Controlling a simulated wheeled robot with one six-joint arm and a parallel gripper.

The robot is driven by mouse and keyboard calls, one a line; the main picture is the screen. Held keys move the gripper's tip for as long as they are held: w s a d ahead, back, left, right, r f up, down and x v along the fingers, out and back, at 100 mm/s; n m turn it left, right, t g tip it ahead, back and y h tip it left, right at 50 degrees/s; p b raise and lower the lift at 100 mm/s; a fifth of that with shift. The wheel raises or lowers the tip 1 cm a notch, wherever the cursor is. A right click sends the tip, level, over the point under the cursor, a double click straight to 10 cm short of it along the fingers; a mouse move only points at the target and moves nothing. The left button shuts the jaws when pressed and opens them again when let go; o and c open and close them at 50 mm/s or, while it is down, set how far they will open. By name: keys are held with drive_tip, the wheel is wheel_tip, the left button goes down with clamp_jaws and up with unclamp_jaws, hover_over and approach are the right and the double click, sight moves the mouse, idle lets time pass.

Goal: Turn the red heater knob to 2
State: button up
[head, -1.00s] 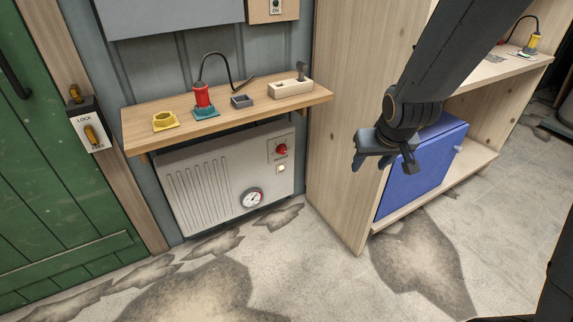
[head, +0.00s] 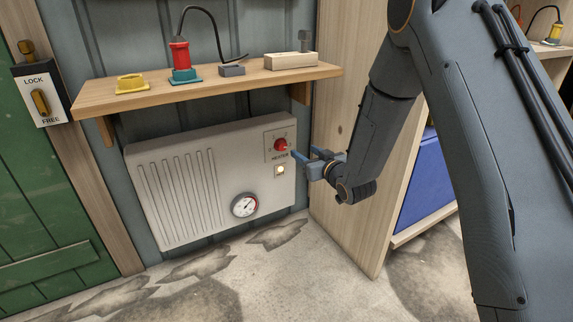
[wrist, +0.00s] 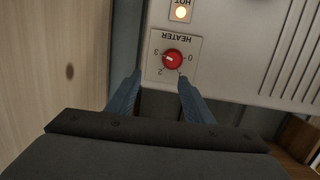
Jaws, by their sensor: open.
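The red heater knob (head: 281,145) is on a pale plate at the heater's upper right. In the wrist view, where the lettering is upside down, the knob (wrist: 172,59) has a white mark on its left side, toward the 3. The 2 is below and left of the knob, and the 0 is at its right. My gripper (head: 304,156) is open and empty, just right of the knob in the head view. In the wrist view its blue fingers (wrist: 160,78) are spread, with tips short of the knob and apart from it.
The heater (head: 180,190) has a dial gauge (head: 244,205) and a lit HOT lamp (wrist: 181,12) beside the knob plate. A wooden shelf (head: 205,85) with small objects hangs above. A wooden cabinet side (head: 350,215) stands close to the right of my gripper.

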sight(284, 148)
drive_tip(key=shift+w+a+f+n+t+y+b, duration=0.15)
drive_tip(key=shift+w+a+f+y+b, duration=0.3)
drive_tip(key=shift+w+a+b, duration=0.7)
drive_tip(key=shift+w+a+f+n+t+y+b, duration=0.1)
drive_tip(key=shift+w+a+f+y+b, duration=0.2)
drive_tip(key=shift+w+a+f+b, duration=0.75)
drive_tip(key=shift+w+a+f+n+t+y+b, duration=0.3)
drive_tip(key=shift+w+a+b, duration=0.45)
drive_tip(key=shift+w+a, duration=0.8)
drive_tip(key=shift+d+r, duration=0.1)
drive_tip(key=shift+d, duration=0.05)
drive_tip(key=c, duration=1)
drive_tip(key=shift+c, duration=0.2)
